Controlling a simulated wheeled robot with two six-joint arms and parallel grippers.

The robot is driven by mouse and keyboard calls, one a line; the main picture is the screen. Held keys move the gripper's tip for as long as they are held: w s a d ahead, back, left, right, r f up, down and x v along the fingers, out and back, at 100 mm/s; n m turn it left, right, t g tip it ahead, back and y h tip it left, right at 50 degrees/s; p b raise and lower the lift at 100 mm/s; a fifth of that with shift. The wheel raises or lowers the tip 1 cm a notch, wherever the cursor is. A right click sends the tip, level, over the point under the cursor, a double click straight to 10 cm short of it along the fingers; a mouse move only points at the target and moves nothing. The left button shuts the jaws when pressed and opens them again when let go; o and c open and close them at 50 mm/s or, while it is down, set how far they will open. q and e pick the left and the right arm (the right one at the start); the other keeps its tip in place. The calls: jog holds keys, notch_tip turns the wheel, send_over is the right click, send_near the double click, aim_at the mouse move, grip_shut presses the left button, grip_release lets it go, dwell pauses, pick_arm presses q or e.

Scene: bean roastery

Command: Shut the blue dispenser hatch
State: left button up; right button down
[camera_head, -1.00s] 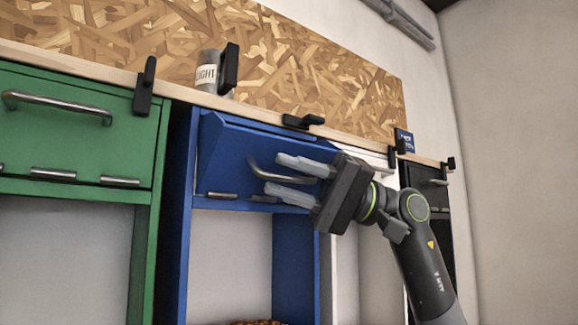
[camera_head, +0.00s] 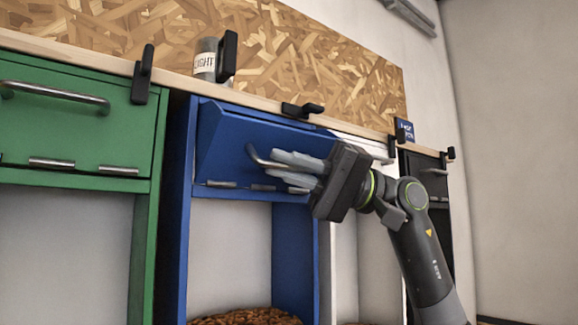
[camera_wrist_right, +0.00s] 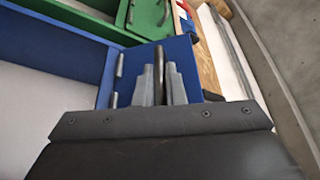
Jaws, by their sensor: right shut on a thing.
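The blue dispenser hatch (camera_head: 222,150) is in the middle of the head view, hinged along its lower edge. Its top leans out from the blue frame (camera_head: 178,215), so it stands partly open. Its metal bar handle (camera_head: 254,153) is between the fingers of my right gripper (camera_head: 274,166), which is shut on it. In the right wrist view, the handle (camera_wrist_right: 160,58) stands between the two grey fingers (camera_wrist_right: 158,75), with the blue hatch panel (camera_wrist_right: 184,52) behind. The fingers hide part of the handle. My left gripper is not in view.
A green hatch (camera_head: 60,125) is shut at the left. A wooden ledge (camera_head: 270,112) runs above, with black latch pieces (camera_head: 303,110) and a can labelled LIGHT (camera_head: 206,66). A white unit (camera_head: 345,240) and a dark unit (camera_head: 436,185) stand to the right. Brown beans (camera_head: 245,318) show below.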

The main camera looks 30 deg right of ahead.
aim_at(278, 146)
jog(key=shift+r, duration=0.2)
jog(key=shift+w+r+p, duration=0.2)
jog(key=shift+r+p, duration=0.25)
jog(key=shift+r, duration=0.2)
jog(key=shift+w+a+r+p, duration=0.1)
jog(key=shift+w+r+p, duration=0.25)
jog(key=shift+r+p, duration=0.2)
jog(key=shift+w+a+r+p, duration=0.1)
jog(key=shift+w+r+p, duration=0.7)
jog(key=shift+r+p, duration=0.25)
jog(key=shift+w+r+m+t+p, duration=0.25)
jog(key=shift+w+m+t+p, duration=0.1)
jog(key=shift+m+p, duration=0.35)
jog(key=shift+w+a+m+h+p, duration=0.15)
jog(key=shift+w+m+h+p, duration=0.45)
jog(key=shift+m+p, duration=0.3)
jog(key=c, duration=1.5)
grip_release()
